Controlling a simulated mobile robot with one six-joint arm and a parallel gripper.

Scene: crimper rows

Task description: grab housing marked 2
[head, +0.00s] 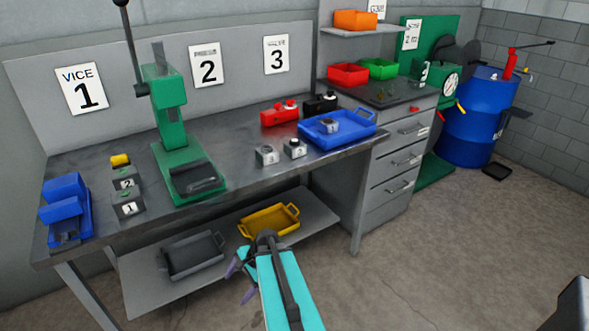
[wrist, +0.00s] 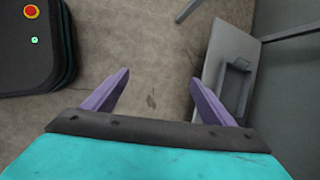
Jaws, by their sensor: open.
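A small dark grey housing marked 2 (head: 126,184) sits on the left part of the workbench in the head view. It is just behind a similar housing marked 1 (head: 129,209) and in front of a yellow-topped piece (head: 120,160). My gripper (head: 238,276) is low in front of the bench, near the lower shelf, well away from the housing. In the wrist view, my gripper (wrist: 160,80) has its two purple fingers spread wide over bare floor, with nothing between them. No housing shows in the wrist view.
A green press (head: 165,110) stands on the bench right of the housings. Two more small housings (head: 267,155) sit near a blue tray (head: 340,135). The lower shelf holds yellow and grey trays (head: 190,258). The floor in front is clear.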

